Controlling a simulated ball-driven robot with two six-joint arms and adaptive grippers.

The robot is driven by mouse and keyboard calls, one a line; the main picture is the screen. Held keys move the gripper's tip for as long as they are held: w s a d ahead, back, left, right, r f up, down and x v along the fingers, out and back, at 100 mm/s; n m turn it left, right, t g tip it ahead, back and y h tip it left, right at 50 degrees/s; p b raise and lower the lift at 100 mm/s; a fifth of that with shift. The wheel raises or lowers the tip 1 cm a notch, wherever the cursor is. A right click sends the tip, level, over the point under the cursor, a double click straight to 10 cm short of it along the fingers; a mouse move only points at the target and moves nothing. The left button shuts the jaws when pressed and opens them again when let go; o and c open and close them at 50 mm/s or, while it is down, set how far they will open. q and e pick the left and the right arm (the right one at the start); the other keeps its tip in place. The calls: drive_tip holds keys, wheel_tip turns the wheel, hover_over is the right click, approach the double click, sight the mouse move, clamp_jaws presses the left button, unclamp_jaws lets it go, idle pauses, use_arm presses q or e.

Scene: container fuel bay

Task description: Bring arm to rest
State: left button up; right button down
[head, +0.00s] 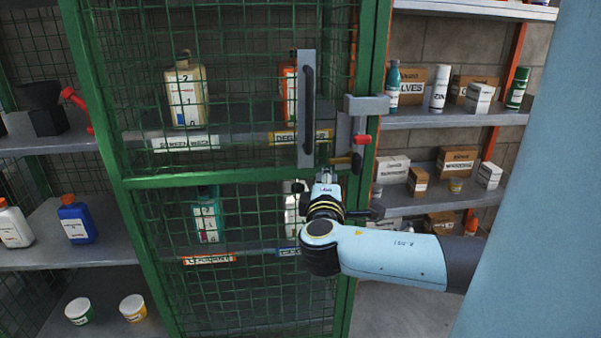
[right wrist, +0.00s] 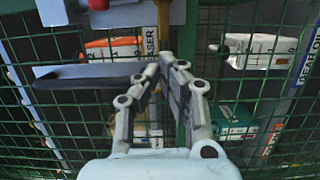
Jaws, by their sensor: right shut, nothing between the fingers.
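My right arm comes in from the right in the head view. Its gripper (head: 327,178) is in front of the green mesh cage door (head: 225,182), just below the door's dark vertical handle (head: 308,95). In the right wrist view the fingers of this gripper (right wrist: 168,62) are shut with nothing between them. The handle also shows there as a dark bar (right wrist: 85,82) left of the fingertips. Whether the fingertips touch the door cannot be told. My left gripper is not in view.
A latch with a red knob (head: 361,139) sits on the door's right edge, close above my gripper. Bottles stand behind the mesh, including a cream one (head: 186,95). Shelves with goods flank the cage, such as a blue bottle (head: 76,220) and boxes (head: 458,162).

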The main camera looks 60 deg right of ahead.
drive_tip(key=s+a+f+g+y, duration=0.1)
drive_tip(key=s+a+f+y, duration=0.15)
drive_tip(key=f, duration=0.65)
drive_tip(key=s+a+f+g+y, duration=0.2)
drive_tip(key=s+a+f, duration=0.15)
drive_tip(key=f, duration=0.55)
drive_tip(key=s+a+f+g+y, duration=0.1)
drive_tip(key=s+a+f+y, duration=0.2)
drive_tip(key=f, duration=0.7)
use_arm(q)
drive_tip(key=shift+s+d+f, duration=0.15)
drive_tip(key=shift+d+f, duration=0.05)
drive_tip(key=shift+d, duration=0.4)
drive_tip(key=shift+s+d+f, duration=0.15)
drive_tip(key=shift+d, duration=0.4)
use_arm(e)
drive_tip(key=s+a+f+m+g+y, duration=0.1)
drive_tip(key=s+a+f+y, duration=0.3)
drive_tip(key=s+a+f, duration=0.4)
drive_tip(key=s+a+f+m+g+y, duration=0.1)
drive_tip(key=s+a+f+m+y, duration=0.2)
drive_tip(key=s+a+f, duration=0.6)
drive_tip(key=s+f+y, duration=0.1)
drive_tip(key=s+f, duration=0.1)
drive_tip(key=s, duration=0.2)
drive_tip(key=shift+s+f+g, duration=0.2)
drive_tip(key=shift+s+g, duration=0.1)
drive_tip(key=shift+s, duration=0.05)
drive_tip(key=shift+s+m, duration=0.1)
drive_tip(key=shift+m, duration=0.2)
